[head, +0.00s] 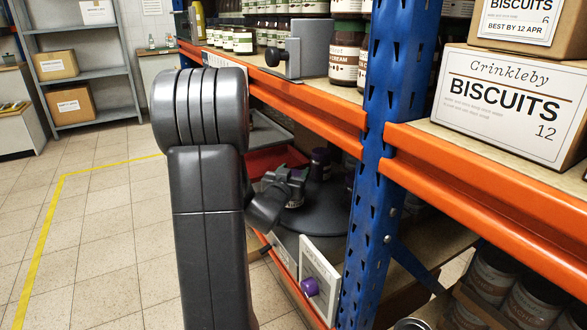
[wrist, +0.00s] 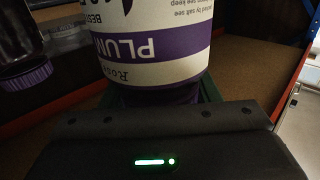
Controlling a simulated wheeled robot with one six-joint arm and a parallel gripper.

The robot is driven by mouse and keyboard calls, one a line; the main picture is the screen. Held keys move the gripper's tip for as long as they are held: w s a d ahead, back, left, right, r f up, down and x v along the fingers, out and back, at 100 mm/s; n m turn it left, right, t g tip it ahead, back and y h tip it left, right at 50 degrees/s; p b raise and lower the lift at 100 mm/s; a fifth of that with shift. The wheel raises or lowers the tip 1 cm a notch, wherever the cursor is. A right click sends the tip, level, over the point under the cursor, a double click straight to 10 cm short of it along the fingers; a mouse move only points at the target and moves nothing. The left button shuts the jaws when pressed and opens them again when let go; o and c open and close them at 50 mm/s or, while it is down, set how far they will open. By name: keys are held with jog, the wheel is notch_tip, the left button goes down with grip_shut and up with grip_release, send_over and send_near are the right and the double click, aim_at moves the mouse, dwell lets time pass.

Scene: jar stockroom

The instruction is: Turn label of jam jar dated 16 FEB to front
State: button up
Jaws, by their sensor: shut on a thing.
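My gripper (head: 288,186) is shut on a plum jam jar (wrist: 165,72) on the lower shelf level. In the wrist view the jar's white and purple label faces the camera, with its print upside down. "PLUM" and part of "BEST" can be read, but the date is cut off. The jar's ends are out of the wrist view or hidden by my gripper. In the head view my gripper and arm hide most of the jar. Another dark jar with a purple lid (wrist: 26,76) stands apart at the left of the wrist view; its date is not visible.
A dark round turntable (head: 318,222) lies under my gripper. A red tray (head: 268,162) is behind it. A blue upright (head: 372,150) and an orange beam (head: 310,95) stand close by. A white panel with a purple knob (head: 311,287) is in front. The floor at left is clear.

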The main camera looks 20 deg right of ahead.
jog(key=shift+d+r+m+g+h+p, duration=0.1)
jog(key=shift+r+m+g+h+p, duration=0.15)
jog(key=shift+m+g+h+p, duration=0.75)
jog(key=shift+s+f+m+g+h+p, duration=0.1)
jog(key=shift+m+g+h+p, duration=0.3)
jog(key=shift+p, duration=0.45)
jog(key=shift+d+f+g+h, duration=0.1)
jog(key=shift+g+h, duration=0.2)
jog(key=shift+g, duration=0.2)
jog(key=shift+s+f, duration=0.1)
jog(key=shift+f, duration=0.2)
jog(key=o, duration=1.7)
jog(key=shift+c, duration=0.2)
jog(key=shift+f, duration=0.1)
jog(key=p+v, duration=0.2)
jog(key=v, duration=1.2)
